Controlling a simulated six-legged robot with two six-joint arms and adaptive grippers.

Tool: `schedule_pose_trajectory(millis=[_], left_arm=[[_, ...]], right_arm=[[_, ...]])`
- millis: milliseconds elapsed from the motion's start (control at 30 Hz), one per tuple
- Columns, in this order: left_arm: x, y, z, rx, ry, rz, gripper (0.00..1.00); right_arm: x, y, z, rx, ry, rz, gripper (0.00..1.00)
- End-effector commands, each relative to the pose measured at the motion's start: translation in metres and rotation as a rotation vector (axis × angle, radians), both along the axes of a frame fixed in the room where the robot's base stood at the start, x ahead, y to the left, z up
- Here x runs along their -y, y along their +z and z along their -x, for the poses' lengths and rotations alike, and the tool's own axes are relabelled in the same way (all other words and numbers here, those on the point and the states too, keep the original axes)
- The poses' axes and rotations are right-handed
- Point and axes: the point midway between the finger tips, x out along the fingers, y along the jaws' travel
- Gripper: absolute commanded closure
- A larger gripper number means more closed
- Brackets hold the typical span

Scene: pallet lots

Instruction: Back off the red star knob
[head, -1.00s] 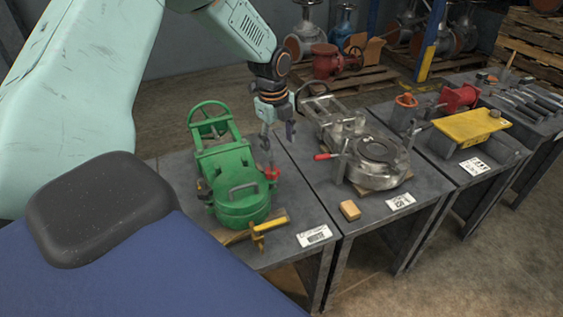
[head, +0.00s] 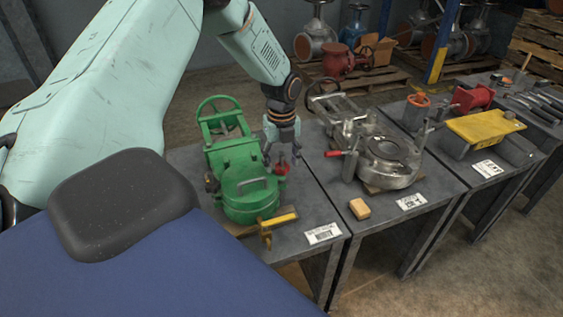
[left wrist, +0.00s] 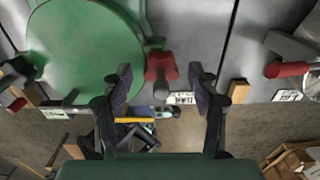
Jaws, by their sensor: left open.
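The red star knob (head: 282,169) sits on the right side of the green valve (head: 243,188), which lies on the nearest grey table. My left gripper (head: 281,158) is open, pointing down just over the knob. In the left wrist view the knob (left wrist: 160,67) appears between the two open fingertips (left wrist: 160,75), with visible gaps on both sides. The green valve's round cover (left wrist: 85,50) fills the upper left there. I cannot tell whether the fingertips are down to the knob's height. My right gripper is not in view.
A yellow-handled tool (head: 281,219) lies at the valve's front edge. On the table to the right stands a grey metal valve (head: 388,160) with a red-tipped lever (head: 333,153) reaching toward my gripper's side. A tan block (head: 359,208) lies in front of it.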

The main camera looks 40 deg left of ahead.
Motion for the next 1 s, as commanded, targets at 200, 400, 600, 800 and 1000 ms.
schedule_pose_trajectory(millis=[200,400,600,800,1000], left_arm=[[0.0001,-0.0057,-0.0001,0.0,0.001,0.0,0.4],[0.0002,-0.0053,0.0001,0.0,0.001,0.0,0.45],[0.0002,-0.0052,0.0001,0.0,0.001,0.0,0.62],[0.0001,-0.0053,0.0,0.0,0.001,0.0,0.79],[-0.0001,-0.0054,0.0,0.0,0.001,-0.001,0.94]], right_arm=[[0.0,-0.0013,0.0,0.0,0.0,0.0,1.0],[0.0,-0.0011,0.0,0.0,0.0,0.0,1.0],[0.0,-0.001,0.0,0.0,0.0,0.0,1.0],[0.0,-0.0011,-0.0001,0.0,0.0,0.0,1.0],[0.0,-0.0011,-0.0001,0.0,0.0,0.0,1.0]])
